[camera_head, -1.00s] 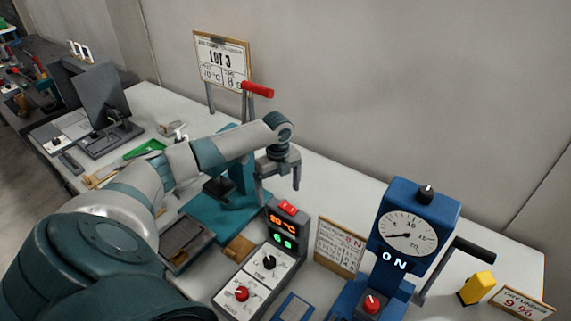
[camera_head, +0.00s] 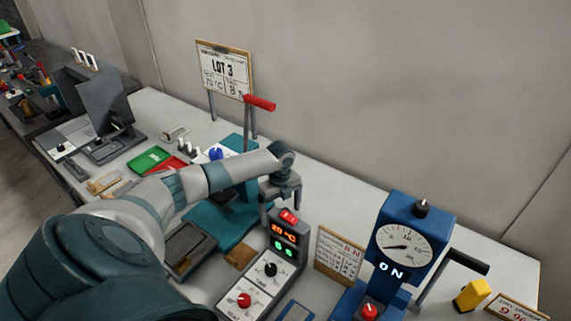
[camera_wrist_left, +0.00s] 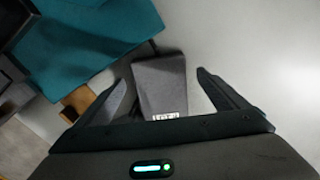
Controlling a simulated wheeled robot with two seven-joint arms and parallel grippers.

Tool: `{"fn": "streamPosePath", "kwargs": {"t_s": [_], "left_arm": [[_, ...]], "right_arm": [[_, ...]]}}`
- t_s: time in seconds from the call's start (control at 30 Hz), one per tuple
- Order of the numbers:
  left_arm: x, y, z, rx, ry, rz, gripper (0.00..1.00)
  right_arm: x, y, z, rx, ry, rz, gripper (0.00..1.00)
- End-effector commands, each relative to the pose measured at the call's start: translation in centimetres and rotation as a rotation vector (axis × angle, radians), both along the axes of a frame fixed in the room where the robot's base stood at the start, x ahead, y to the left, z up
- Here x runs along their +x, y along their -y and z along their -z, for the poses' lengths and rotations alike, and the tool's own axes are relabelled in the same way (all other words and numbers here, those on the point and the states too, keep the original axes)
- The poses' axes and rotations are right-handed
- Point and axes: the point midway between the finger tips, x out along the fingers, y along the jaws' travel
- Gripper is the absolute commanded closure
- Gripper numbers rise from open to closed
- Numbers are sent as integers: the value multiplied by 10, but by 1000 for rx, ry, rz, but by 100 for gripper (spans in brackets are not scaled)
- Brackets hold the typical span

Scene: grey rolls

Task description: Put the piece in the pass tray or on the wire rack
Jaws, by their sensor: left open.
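My left gripper (camera_head: 281,201) hangs over the bench between the teal press and the controller with the red switch. In the left wrist view my left gripper (camera_wrist_left: 162,78) is open, its two fingers apart. A dark grey housing (camera_wrist_left: 160,82) with a small lit display shows between and beyond the fingers; I cannot tell whether it touches them. No piece is clearly seen in the jaws. A green tray (camera_head: 151,159) lies at the left behind my arm, with a red tray (camera_head: 167,168) beside it, partly hidden. I cannot make out a wire rack. My right gripper is not in view.
The teal press (camera_head: 225,220) with a red-handled lever (camera_head: 259,103) stands behind my forearm. The controller (camera_head: 270,270) reads 20 °C. A dark shallow tray (camera_head: 188,250) and a tan block (camera_head: 240,257) lie near. A blue dial machine (camera_head: 405,250) stands right.

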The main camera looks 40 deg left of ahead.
Motion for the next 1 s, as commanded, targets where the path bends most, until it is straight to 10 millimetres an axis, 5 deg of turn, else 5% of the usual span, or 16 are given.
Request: {"fn": "streamPosePath", "kwargs": {"t_s": [0.63, 0.87, 1.0], "left_arm": [[0, 0, 14, 1, 0, 1, 8], [0, 0, 14, 1, 0, 1, 58], [0, -1, 13, 1, 1, 0, 63]], "right_arm": [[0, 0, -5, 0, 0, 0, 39], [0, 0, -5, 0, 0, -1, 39], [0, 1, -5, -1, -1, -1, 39]]}}
